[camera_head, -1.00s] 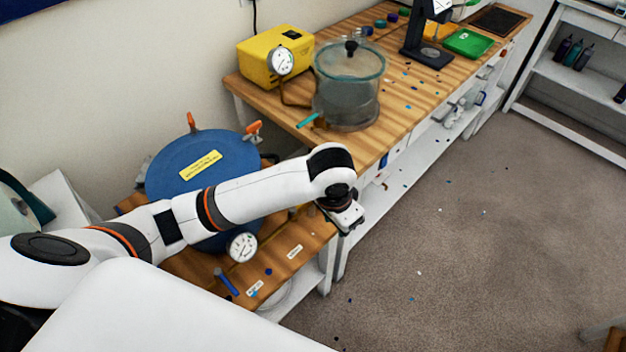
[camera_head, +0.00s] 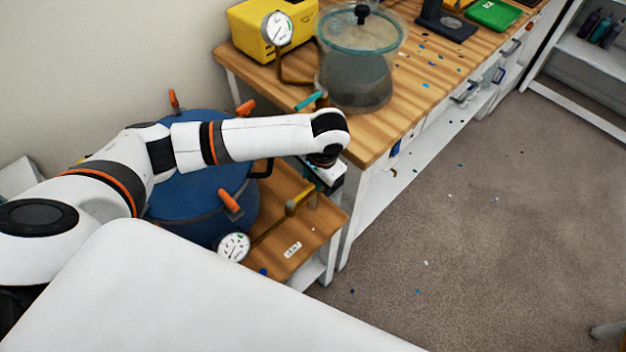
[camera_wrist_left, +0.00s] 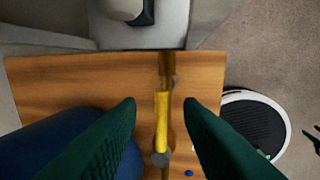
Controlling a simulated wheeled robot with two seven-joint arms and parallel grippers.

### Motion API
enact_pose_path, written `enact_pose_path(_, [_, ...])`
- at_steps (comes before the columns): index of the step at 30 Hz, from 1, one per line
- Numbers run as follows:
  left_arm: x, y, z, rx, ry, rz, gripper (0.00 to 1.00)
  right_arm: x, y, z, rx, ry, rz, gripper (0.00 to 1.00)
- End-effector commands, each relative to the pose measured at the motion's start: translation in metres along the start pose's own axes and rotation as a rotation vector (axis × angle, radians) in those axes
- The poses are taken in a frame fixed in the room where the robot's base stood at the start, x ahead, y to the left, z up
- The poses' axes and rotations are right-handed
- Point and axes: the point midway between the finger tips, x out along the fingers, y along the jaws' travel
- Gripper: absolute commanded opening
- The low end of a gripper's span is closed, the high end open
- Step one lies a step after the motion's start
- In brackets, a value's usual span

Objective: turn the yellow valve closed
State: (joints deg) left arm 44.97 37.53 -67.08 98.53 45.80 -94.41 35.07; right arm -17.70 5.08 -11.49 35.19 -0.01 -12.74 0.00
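The yellow valve (camera_head: 300,197) is a short yellow lever on a brass pipe beside the blue pressure pot, above the low wooden stand. In the left wrist view the yellow lever (camera_wrist_left: 161,119) runs along the picture's height, with a grey round end at the bottom. My left gripper (camera_head: 318,183) is just above the valve in the head view. Its two dark green fingers (camera_wrist_left: 160,103) are open, one on each side of the lever, with gaps on both sides. How far above the lever the fingertips are is hard to tell. My right gripper is in neither view.
The blue pot (camera_head: 195,205) with orange clamps and a gauge (camera_head: 233,247) stands left of the valve. The workbench (camera_head: 375,143) behind holds a glass chamber (camera_head: 358,65) with a teal lever (camera_head: 309,101) and a yellow pump (camera_head: 255,25). Open floor lies to the right.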

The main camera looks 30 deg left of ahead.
Motion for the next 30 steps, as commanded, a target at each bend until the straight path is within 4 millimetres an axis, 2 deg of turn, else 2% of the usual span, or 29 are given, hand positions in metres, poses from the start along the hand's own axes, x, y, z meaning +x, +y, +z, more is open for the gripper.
enact_pose_path(1, [0.008,0.0,-0.001,0.0,0.003,0.001,0.33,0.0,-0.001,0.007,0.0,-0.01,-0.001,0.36])
enact_pose_path(6, [0.023,-0.001,0.0,0.001,0.0,0.0,0.33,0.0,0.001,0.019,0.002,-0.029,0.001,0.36])
enact_pose_path(16, [0.026,-0.001,0.0,0.002,-0.001,0.0,0.33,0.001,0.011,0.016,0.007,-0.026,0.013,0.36])
enact_pose_path(22, [0.026,-0.001,0.0,0.002,-0.001,0.0,0.02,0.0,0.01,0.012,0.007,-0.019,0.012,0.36])
enact_pose_path(30, [0.026,0.0,0.0,0.002,-0.001,0.0,0.0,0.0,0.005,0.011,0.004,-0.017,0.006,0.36])
